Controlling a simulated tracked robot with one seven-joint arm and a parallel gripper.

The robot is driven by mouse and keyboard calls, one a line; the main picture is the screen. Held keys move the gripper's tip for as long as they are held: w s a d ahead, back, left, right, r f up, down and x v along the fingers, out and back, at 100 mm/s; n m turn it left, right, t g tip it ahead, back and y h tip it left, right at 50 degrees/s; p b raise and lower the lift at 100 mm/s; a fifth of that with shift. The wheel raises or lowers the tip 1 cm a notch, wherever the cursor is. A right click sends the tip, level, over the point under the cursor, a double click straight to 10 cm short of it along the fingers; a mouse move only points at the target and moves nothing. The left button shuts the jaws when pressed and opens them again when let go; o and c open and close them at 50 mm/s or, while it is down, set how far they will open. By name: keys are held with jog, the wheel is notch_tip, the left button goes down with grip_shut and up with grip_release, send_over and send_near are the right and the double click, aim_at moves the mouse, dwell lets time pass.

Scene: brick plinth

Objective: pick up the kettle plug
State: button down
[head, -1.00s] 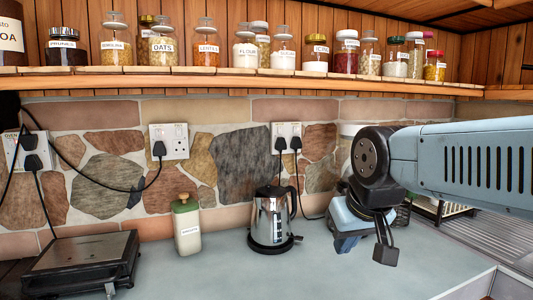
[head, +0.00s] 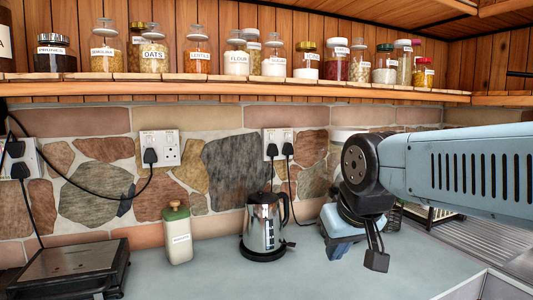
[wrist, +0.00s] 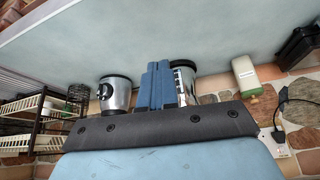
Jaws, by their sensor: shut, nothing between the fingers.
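A double wall socket (head: 278,143) above the steel kettle (head: 264,222) holds two black plugs side by side. The cord of the left plug (head: 271,151) runs down behind the kettle. The cord of the right plug (head: 288,149) runs down and to the right. Which one is the kettle's is not certain. My gripper (head: 334,254) is to the right of the kettle, below the socket and apart from it. In the wrist view its blue fingers (wrist: 158,84) are together and empty, partly covering the kettle (wrist: 185,84). Neither of these two plugs is clearly visible there.
A cream bottle (head: 178,234) stands left of the kettle, and a black griddle (head: 70,268) further left. Another socket (head: 158,148) holds one plug. Jars line the shelf (head: 230,87) above. A steel container (wrist: 116,93) and a rack (wrist: 40,110) show in the wrist view. The front counter is clear.

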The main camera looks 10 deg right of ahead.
jog(key=c, duration=1.6)
grip_release()
jog(key=shift+w+d+r, duration=0.1)
jog(key=shift+w+r, duration=0.05)
jog(key=shift+w, duration=0.2)
jog(key=shift+c, duration=0.2)
jog(key=o, duration=0.9)
jog(key=w+d+r+t, duration=0.1)
jog(key=w+r, duration=0.1)
jog(key=w, duration=0.4)
jog(key=w+d+r+t+h, duration=0.1)
jog(key=w+d+r+t, duration=0.1)
jog(key=w, duration=0.4)
jog(key=w+d+r+t+h, duration=0.1)
jog(key=w+r+t, duration=0.1)
jog(key=w, duration=0.5)
jog(key=shift+d+r+m, duration=0.15)
jog(key=shift+d+m, duration=0.15)
jog(key=shift+m, duration=0.1)
jog(key=n+t+y, duration=0.3)
jog(key=t+y, duration=0.2)
send_near(274, 153)
jog(key=shift+x, duration=4.55)
